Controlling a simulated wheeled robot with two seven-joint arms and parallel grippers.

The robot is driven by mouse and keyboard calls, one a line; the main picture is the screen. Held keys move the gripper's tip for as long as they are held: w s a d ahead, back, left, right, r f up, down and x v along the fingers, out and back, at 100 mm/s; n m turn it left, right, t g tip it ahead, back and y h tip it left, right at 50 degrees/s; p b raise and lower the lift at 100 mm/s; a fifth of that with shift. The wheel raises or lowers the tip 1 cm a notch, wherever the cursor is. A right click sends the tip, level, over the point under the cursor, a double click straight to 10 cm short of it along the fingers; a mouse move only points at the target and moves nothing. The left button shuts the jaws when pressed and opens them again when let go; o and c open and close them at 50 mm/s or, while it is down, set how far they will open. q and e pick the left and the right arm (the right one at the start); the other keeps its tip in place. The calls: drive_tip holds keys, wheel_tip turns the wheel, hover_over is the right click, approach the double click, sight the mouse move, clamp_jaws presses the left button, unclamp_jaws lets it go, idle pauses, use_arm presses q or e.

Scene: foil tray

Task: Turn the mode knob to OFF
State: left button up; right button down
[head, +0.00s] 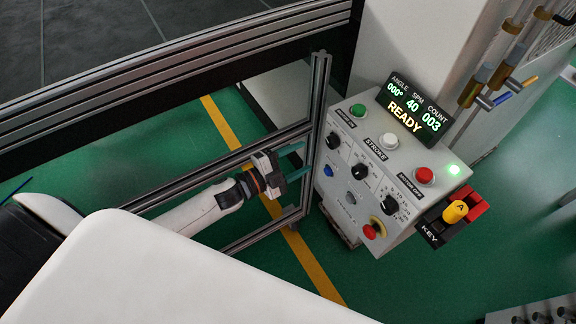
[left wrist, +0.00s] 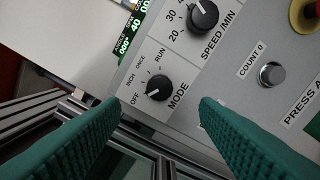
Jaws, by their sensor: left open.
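The mode knob (left wrist: 158,88) is a small black dial on the grey control panel. In the left wrist view it lies beyond and between my fingertips, with OFF, INCH, ONCE and RUN printed around it. A small light mark on it seems to face the OFF side, but it is too small to be sure. In the head view the mode knob (head: 333,141) appears to be the leftmost black knob. My left gripper (head: 297,162) is open and empty in front of the panel's left side, apart from the knob. Its teal fingers (left wrist: 160,110) frame the lower wrist view. My right gripper is not in view.
The speed knob (left wrist: 203,17) and a grey count button (left wrist: 270,75) sit near the mode knob. The panel also has a lit READY display (head: 418,110), a red mushroom button (head: 375,231) and a yellow key (head: 455,212). A metal post (head: 317,115) stands close beside my left gripper.

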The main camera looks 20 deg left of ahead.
use_arm(q)
drive_tip(key=shift+v, duration=1.6)
drive_tip(key=s+a+f+n+g+y, duration=0.2)
drive_tip(key=s+a+f+n+y, duration=0.15)
drive_tip(key=f, duration=0.65)
drive_tip(key=s+a+f+n+g+y, duration=0.2)
drive_tip(key=s+f+n, duration=0.2)
drive_tip(key=f, duration=0.6)
drive_tip(key=s+a+f+n+g+y, duration=0.1)
drive_tip(key=s+a+f+n+y, duration=0.2)
drive_tip(key=f, duration=0.7)
drive_tip(key=s+d+f+n+g, duration=0.1)
drive_tip(key=s+f+n+g, duration=0.1)
drive_tip(key=s+f, duration=0.3)
drive_tip(key=s+d+f+n+g+y, duration=0.1)
drive_tip(key=s+f+g, duration=0.3)
drive_tip(key=s, duration=0.9)
drive_tip(key=s+d+f+n+g, duration=0.2)
drive_tip(key=s+f, duration=0.3)
drive_tip(key=s, duration=0.4)
drive_tip(key=shift+s+d+f+n+g, duration=0.15)
drive_tip(key=shift+d+f+n+g, duration=0.2)
drive_tip(key=shift+g, duration=0.15)
drive_tip(key=shift+y, duration=0.25)
